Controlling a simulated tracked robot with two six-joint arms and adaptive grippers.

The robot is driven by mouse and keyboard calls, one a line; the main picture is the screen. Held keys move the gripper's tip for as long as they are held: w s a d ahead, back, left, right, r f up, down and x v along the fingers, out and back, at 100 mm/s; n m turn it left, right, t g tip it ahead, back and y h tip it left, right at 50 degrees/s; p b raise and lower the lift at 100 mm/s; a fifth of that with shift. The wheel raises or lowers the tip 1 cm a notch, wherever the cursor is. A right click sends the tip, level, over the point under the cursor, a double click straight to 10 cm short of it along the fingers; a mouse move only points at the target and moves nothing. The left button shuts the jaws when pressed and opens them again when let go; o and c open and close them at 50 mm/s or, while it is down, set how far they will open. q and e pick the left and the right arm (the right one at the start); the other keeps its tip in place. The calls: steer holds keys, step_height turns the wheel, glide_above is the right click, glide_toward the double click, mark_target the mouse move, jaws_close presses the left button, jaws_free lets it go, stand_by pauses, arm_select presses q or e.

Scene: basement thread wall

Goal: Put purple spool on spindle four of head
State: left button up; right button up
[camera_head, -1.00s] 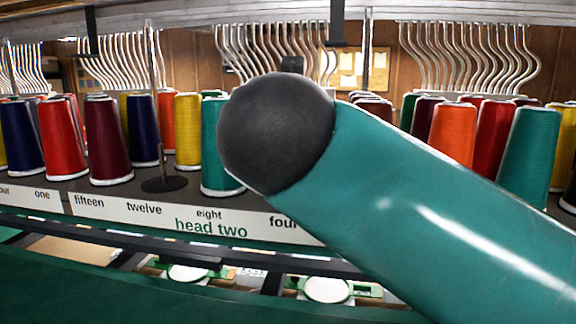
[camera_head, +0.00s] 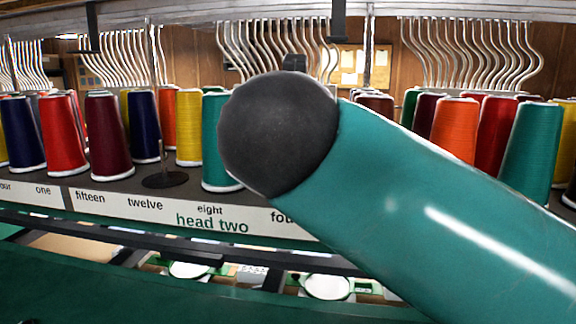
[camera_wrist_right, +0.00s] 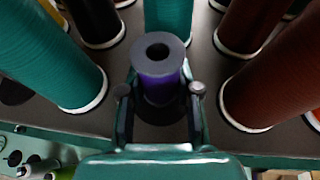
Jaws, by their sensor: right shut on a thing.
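The purple spool (camera_wrist_right: 160,88) is in the right wrist view, its dark top with a round hole facing the camera. My right gripper (camera_wrist_right: 160,92) is shut on it, one finger on each side. A dark disc lies below the spool; I cannot tell whether the spool touches it. In the head view my right arm's teal link and dark round joint hide the right gripper and the spool. The white label strip (camera_head: 150,205) reads "head two"; its "four" label (camera_head: 282,218) is partly covered by my arm. My left gripper is not in view.
In the right wrist view, teal cones (camera_wrist_right: 45,50) stand left and behind, brown cones (camera_wrist_right: 265,85) right, close around the gripper. In the head view, an empty spindle base (camera_head: 165,180) stands above "twelve". Wavy metal guides (camera_head: 465,55) hang above the rack.

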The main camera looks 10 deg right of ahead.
steer(key=shift+f, duration=0.1)
steer(key=shift+f+b, duration=0.25)
steer(key=shift+b, duration=0.1)
steer(key=shift+r, duration=0.1)
steer(key=o, duration=1.1)
